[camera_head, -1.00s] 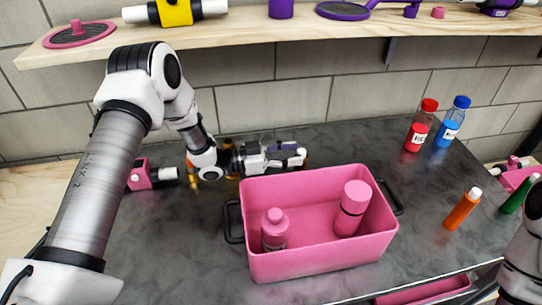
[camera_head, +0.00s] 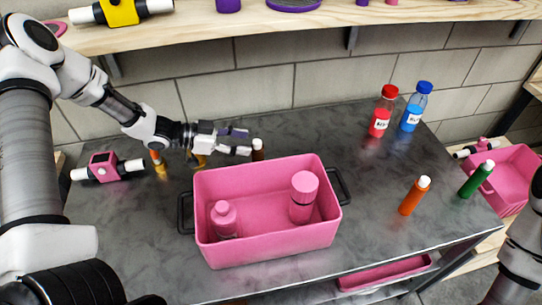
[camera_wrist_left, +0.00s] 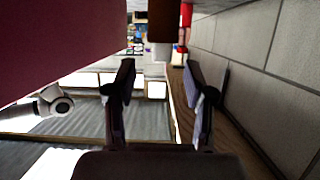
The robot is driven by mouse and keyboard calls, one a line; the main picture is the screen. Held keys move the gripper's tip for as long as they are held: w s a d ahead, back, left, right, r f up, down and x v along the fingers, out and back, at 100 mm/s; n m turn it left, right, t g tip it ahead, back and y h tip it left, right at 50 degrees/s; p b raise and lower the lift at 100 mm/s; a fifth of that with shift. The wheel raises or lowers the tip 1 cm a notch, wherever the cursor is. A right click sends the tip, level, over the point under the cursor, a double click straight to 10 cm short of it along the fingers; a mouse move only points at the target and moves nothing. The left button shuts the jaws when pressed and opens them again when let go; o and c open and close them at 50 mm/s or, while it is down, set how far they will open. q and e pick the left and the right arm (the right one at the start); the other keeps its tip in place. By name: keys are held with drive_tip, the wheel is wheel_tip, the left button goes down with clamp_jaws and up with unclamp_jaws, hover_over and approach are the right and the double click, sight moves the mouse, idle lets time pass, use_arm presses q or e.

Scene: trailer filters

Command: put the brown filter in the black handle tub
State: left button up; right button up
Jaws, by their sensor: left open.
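The brown filter (camera_head: 258,151) stands as a small dark cylinder on the dark table, just behind the tub with black handles. In the left wrist view the brown filter (camera_wrist_left: 160,28) has a white end and shows beyond the gap between the fingers. The black handle tub (camera_head: 268,245) is pink, with a black handle at each end and two pink bottles inside. My left gripper (camera_head: 240,142) is open and empty, its fingertips just left of the brown filter. It also shows in the left wrist view (camera_wrist_left: 157,80). My right gripper is out of view.
A pink box with white ends (camera_head: 106,167) and an amber filter (camera_head: 158,165) are at left. Red (camera_head: 382,112) and blue (camera_head: 414,108) bottles stand at the back right. Orange (camera_head: 414,195) and green (camera_head: 477,179) cylinders are at right. A wooden shelf (camera_head: 290,28) overhangs the back.

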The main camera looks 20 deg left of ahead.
sight(257, 142)
use_arm(q)
drive_tip(key=x, duration=0.5)
drive_tip(key=shift+w+d+f, duration=0.1)
drive_tip(key=shift+w+d, duration=0.05)
drive_tip(key=shift+w, duration=0.1)
drive_tip(key=shift+s+a, duration=0.15)
drive_tip(key=shift+a, duration=0.15)
drive_tip(key=shift+s+a, duration=0.1)
drive_tip(key=shift+a, duration=0.1)
drive_tip(key=c, duration=0.5)
clamp_jaws()
drive_tip(key=shift+d, duration=0.25)
